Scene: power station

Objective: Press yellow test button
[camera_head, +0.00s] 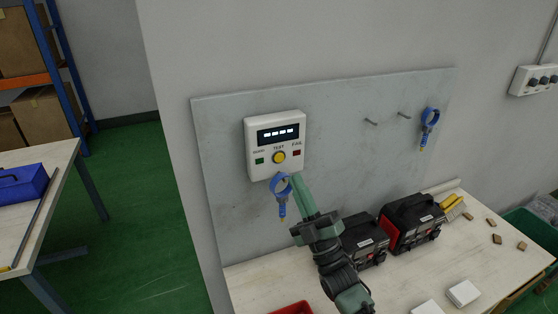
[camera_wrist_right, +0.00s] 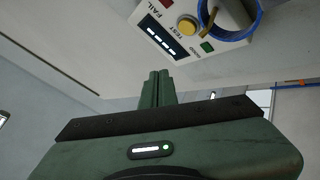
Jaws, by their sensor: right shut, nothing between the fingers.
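The yellow test button (camera_head: 279,157) sits low in the middle of a white tester box (camera_head: 262,122) on the grey wall panel. The box has a lit display, a green square at left and a red square at right. The button also shows in the right wrist view (camera_wrist_right: 187,26). My right gripper (camera_head: 296,180) is shut and empty, its tips just below the box and to the right of a blue ring tool. In the wrist view its fingers (camera_wrist_right: 157,86) stand apart from the button. My left gripper is not in view.
The blue ring tool (camera_head: 281,187) hangs at the box's lower edge, close to my right fingers. Another blue tool (camera_head: 429,128) hangs at right, near two bare pegs. Black-and-red units (camera_head: 412,222) stand on the bench (camera_head: 262,277) below. A side table (camera_head: 40,210) stands at left.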

